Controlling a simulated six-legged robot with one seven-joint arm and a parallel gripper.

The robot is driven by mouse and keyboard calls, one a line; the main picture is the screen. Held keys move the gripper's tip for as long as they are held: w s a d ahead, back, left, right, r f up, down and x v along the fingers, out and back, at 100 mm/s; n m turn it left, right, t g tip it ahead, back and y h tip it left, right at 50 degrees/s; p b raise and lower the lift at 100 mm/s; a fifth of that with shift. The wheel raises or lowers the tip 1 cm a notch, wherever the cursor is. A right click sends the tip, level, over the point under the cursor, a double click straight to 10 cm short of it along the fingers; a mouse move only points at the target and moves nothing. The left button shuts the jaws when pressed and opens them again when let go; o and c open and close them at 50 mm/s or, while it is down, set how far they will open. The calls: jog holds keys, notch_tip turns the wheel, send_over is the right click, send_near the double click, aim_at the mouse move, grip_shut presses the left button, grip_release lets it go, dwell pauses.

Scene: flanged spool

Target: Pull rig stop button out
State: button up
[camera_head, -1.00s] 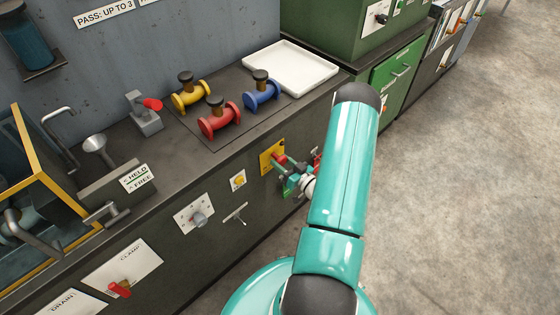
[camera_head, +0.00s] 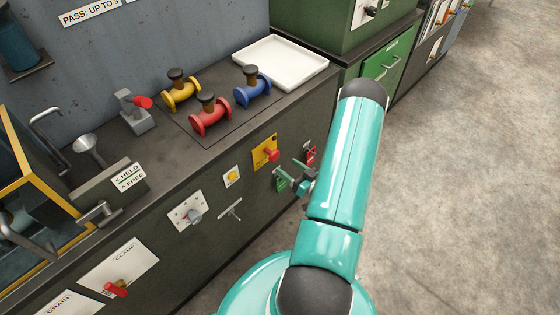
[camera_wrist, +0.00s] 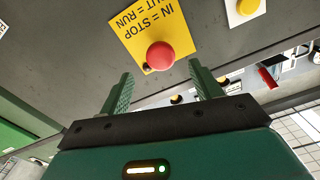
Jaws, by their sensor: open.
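The rig stop button is a round red knob (camera_head: 271,154) on a yellow plate (camera_head: 261,148) on the front of the dark bench. In the wrist view the red knob (camera_wrist: 160,55) is centred just beyond my fingertips, and its plate (camera_wrist: 150,27) reads "IN = STOP" and "OUT = RUN", upside down. My gripper (camera_wrist: 161,74) is open with nothing between its green fingers. In the head view my gripper (camera_head: 292,172) is right of the knob and apart from it. How far out the knob sits cannot be told.
A yellow knob (camera_head: 232,176), a grey dial (camera_head: 194,215) and a T-handle (camera_head: 231,209) are left of the button. A red switch (camera_head: 311,154) is to its right. Yellow, red and blue spools stand on the bench top above. The floor at right is clear.

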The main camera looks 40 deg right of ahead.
jog(key=s, duration=0.6)
jog(key=shift+s, duration=0.3)
